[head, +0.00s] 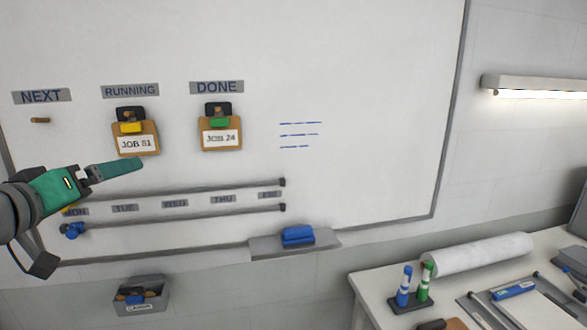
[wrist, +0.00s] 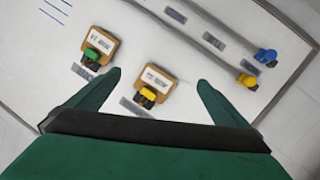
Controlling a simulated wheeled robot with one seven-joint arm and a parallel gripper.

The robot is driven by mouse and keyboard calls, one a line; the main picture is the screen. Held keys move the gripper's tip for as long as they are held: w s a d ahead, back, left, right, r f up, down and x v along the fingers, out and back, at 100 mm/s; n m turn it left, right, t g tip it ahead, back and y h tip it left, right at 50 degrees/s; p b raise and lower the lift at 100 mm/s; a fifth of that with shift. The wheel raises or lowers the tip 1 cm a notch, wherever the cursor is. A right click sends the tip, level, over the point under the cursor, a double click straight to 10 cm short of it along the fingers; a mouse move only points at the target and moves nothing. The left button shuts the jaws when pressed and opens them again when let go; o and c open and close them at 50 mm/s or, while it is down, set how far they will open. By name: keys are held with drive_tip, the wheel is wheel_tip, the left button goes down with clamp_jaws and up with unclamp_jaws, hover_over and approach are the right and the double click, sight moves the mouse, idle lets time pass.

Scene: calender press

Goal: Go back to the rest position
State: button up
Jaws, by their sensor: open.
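My gripper (head: 115,171) is at the left in the head view, in front of the whiteboard (head: 370,60). In the wrist view its two green fingers (wrist: 158,96) are spread apart with nothing held between them. A JOB 51 tag with a yellow clip (head: 134,137) hangs under the RUNNING label, above and right of my gripper. It also shows between the fingertips in the wrist view (wrist: 157,82), apart from them. A JOB 24 tag with a green clip (head: 220,136) hangs under the DONE label. The peg under NEXT (head: 40,120) is bare.
Two rails (head: 200,187) with weekday labels run below the tags; a blue slider (head: 73,230) sits at the lower left. A tray with a blue eraser (head: 298,236) is on the board's bottom edge. A grey bin (head: 140,296) is below. A table (head: 375,300) with markers and a paper roll stands right.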

drive_tip(key=w+d+f+n+t, duration=0.1)
drive_tip(key=w+d+f, duration=0.15)
drive_tip(key=f, duration=0.55)
drive_tip(key=w+d+f+n, duration=0.1)
drive_tip(key=w+d+f, duration=0.15)
drive_tip(key=f, duration=0.55)
drive_tip(key=w+d+f+n+t, duration=0.1)
drive_tip(key=w+d+f, duration=0.15)
drive_tip(key=f, duration=0.55)
drive_tip(key=s+d+f+n+y, duration=0.1)
drive_tip(key=s+d+f, duration=0.2)
drive_tip(key=d+f, duration=0.5)
drive_tip(key=s+d+f+y, duration=0.1)
drive_tip(key=s+d+f, duration=0.3)
drive_tip(key=f, duration=0.8)
drive_tip(key=s+d+f+m+g, duration=0.1)
drive_tip(key=s+d+f, duration=0.45)
drive_tip(key=s, duration=0.35)
drive_tip(key=s+d+f+m+g, duration=0.1)
drive_tip(key=s+d+f, duration=0.4)
drive_tip(key=s+f, duration=0.3)
drive_tip(key=s+d+r+m+h, duration=0.1)
drive_tip(key=s+d+m, duration=0.1)
drive_tip(key=s, duration=0.9)
drive_tip(key=s+d+r+m, duration=0.2)
drive_tip(key=s+d+m, duration=0.1)
drive_tip(key=s, duration=0.8)
drive_tip(key=shift+d+r+m+h, duration=0.15)
drive_tip(key=shift+d+m+h, duration=0.25)
drive_tip(key=shift+m, duration=0.5)
